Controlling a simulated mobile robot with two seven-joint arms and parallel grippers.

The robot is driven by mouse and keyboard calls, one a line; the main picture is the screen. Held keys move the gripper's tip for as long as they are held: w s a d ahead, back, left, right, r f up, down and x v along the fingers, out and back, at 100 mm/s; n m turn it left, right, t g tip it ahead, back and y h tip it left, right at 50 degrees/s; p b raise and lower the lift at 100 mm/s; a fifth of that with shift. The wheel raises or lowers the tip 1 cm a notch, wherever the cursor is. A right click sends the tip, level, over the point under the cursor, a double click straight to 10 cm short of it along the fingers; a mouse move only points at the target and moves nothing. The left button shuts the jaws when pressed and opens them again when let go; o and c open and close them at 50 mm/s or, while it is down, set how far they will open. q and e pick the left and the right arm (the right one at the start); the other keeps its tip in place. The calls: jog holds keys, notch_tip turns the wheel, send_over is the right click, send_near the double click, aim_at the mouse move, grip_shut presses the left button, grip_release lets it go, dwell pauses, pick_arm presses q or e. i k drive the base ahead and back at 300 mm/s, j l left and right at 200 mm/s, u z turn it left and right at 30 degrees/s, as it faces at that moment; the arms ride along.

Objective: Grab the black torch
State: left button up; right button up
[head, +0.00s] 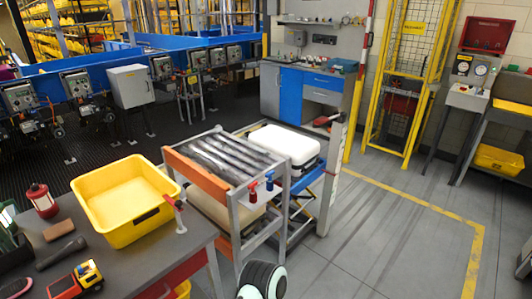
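The black torch (60,252) lies on its side on the dark-topped table (128,272) at the lower left. It lies behind a toy truck and in front of a small brown block. Nothing is holding the torch.
Near the torch are a yellow-orange toy truck (75,280), a brown block (59,230), a red lantern (42,200) and a large empty yellow bin (125,198). A roller conveyor (172,156) stands right of the table. Open floor lies at the right.

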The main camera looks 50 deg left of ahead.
aim_at(79, 243)
jog(key=i+u, duration=0.2)
jog(key=u, duration=0.25)
jog(key=i+l+u, duration=0.1)
jog(key=u, duration=0.35)
jog(key=i+l+u, duration=0.15)
jog(key=u, duration=0.3)
jog(key=i, duration=0.05)
